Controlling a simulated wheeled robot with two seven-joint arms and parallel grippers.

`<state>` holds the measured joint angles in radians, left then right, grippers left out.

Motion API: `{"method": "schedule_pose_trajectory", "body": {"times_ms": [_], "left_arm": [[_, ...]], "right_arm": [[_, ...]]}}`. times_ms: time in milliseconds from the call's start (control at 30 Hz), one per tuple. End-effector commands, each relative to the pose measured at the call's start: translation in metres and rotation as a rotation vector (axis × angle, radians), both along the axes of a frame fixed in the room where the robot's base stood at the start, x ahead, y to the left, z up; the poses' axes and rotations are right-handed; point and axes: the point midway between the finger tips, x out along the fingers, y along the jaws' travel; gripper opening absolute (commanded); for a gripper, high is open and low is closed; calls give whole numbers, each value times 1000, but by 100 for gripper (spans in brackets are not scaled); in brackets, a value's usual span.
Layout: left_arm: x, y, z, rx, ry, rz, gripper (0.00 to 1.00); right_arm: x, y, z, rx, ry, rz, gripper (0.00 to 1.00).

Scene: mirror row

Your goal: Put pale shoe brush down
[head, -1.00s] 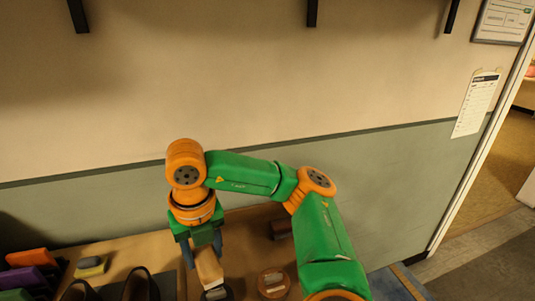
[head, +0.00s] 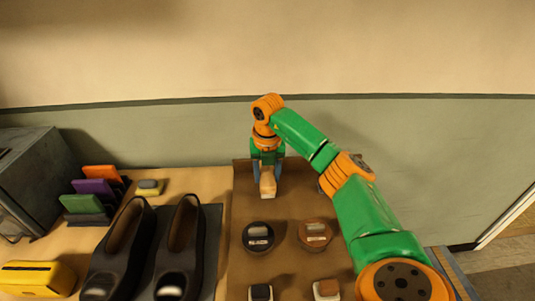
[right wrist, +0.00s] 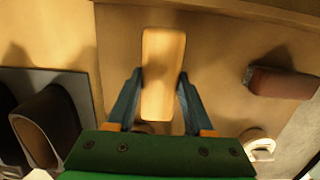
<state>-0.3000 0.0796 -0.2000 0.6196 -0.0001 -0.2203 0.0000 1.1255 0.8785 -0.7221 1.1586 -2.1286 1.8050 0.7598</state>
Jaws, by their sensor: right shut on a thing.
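The pale shoe brush (head: 267,187), a light wooden block, is at the back of the brown tray (head: 240,205), behind a dark round tin. My right gripper (head: 267,174) comes down from above and is shut on it. In the right wrist view the brush (right wrist: 163,60) lies between the two blue fingers (right wrist: 160,78), its long side running away from the palm. Whether its underside touches the tray floor cannot be told. My left gripper is not in view.
The dark tin (head: 258,237) and a brown tin (head: 315,233) stand in front. A dark reddish brush (right wrist: 282,83) lies to the right. Black shoes (head: 180,250) stand on a mat at left, near coloured cards (head: 92,193) and a yellow box (head: 37,278). The wall is close behind.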

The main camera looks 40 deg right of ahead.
Motion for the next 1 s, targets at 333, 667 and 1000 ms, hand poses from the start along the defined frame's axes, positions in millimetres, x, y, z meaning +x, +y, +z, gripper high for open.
{"method": "schedule_pose_trajectory", "body": {"times_ms": [333,667,1000], "left_arm": [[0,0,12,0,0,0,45],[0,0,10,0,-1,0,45],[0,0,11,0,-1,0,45]], "right_arm": [[-1,1,-27,1,1,1,0],[-1,1,-30,0,1,1,82],[-1,1,-22,1,-1,1,82]]}}
